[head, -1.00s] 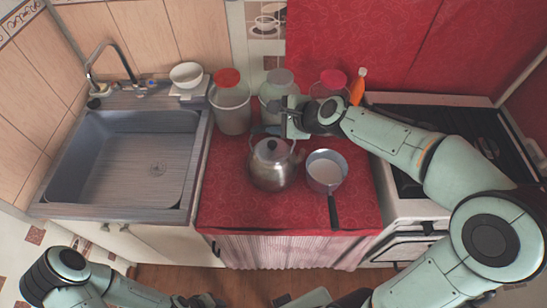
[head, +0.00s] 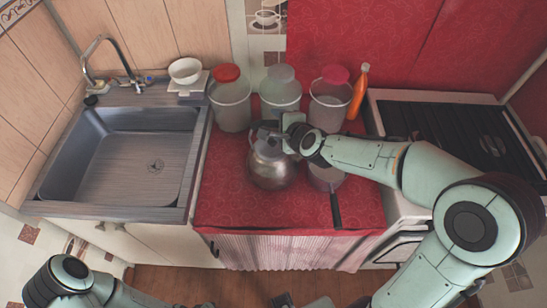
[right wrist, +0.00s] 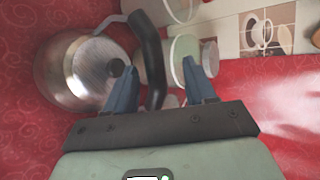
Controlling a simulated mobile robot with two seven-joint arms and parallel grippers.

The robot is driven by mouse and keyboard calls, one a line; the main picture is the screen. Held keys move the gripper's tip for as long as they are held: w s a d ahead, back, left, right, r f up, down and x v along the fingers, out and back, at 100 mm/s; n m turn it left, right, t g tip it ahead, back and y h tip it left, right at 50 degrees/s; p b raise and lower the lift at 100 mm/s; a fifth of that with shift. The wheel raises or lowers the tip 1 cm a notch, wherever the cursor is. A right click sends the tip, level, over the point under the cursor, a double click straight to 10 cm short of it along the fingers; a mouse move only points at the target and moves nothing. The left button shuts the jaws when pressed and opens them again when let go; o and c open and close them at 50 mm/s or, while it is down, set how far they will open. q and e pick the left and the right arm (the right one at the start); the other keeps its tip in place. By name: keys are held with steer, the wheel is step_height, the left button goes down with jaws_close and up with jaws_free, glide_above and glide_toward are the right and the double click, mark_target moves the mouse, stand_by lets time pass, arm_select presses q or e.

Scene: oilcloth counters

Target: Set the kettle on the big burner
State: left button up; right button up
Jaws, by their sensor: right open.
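The steel kettle (head: 271,172) stands on the red-covered counter in the head view, its top partly hidden by my right gripper. My right gripper (head: 268,133) is open at the kettle's dark handle, above the body. In the right wrist view, the kettle (right wrist: 75,75) is at the left, and its dark handle (right wrist: 152,60) shows between the two blue fingers of the gripper (right wrist: 162,88). I cannot tell whether the fingers touch it. The stove (head: 450,130) is at the right; my right arm hides part of it, and I cannot tell which burner is big. My left gripper is outside the view.
A saucepan (head: 322,178) stands close right of the kettle under my right arm, its handle (head: 336,210) pointing forward. Three lidded containers (head: 282,92) and an orange bottle (head: 358,92) line the back. A sink (head: 130,155) is at the left.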

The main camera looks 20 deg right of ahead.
mark_target(271, 121)
steer(key=x, duration=0.3)
steer(key=shift+w+a+f+b, duration=0.2)
steer(key=shift+f+b, duration=0.15)
steer(key=shift+f, duration=0.15)
steer(key=shift+w+f, duration=0.2)
steer(key=shift+w, duration=0.25)
jaws_close()
stand_by(0.5)
steer(key=shift+r, duration=0.15)
